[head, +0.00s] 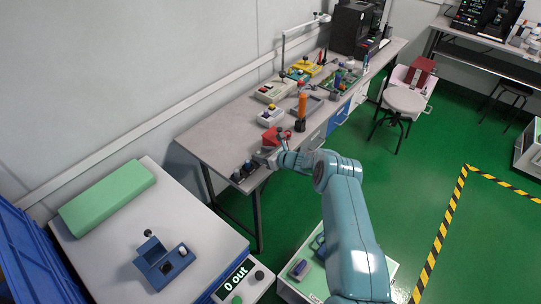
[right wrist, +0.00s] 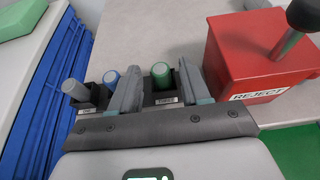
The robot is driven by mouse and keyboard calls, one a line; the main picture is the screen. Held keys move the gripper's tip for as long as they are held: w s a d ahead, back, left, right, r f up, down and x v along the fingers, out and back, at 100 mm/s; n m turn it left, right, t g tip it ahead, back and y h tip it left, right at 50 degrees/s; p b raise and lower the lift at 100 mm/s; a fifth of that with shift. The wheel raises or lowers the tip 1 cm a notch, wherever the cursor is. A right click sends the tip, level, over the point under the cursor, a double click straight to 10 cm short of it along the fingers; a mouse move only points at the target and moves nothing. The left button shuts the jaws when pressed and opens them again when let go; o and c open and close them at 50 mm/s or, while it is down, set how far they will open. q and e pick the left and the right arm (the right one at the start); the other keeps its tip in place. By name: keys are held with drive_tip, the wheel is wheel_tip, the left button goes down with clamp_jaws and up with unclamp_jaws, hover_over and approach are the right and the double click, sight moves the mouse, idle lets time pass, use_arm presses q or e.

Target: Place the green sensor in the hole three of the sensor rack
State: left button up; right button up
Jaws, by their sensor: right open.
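The green sensor (right wrist: 162,75) is an upright cylinder with a pale green top in a black labelled holder (right wrist: 165,98). A blue sensor (right wrist: 111,78) and a grey sensor (right wrist: 75,90) stand to its left in similar black holders. In the head view these dark holders (head: 243,172) sit at the near end of the grey bench. My right gripper (right wrist: 157,88) is open, with one finger on each side of the green sensor; I cannot tell whether they touch it. In the head view my right gripper (head: 268,158) is at the bench's near end. I cannot make out numbered holes.
A red REJECT box (right wrist: 262,55) stands close to the right of my gripper. Testers (head: 273,91) and tools lie farther along the bench (head: 215,139). A white table at left holds a green block (head: 107,198) and a blue holder (head: 163,262).

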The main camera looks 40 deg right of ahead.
drive_tip(key=a+v, duration=0.1)
drive_tip(key=v, duration=1.1)
drive_tip(key=shift+d+b, duration=0.4)
drive_tip(key=shift+d, duration=0.05)
drive_tip(key=shift+s, duration=0.15)
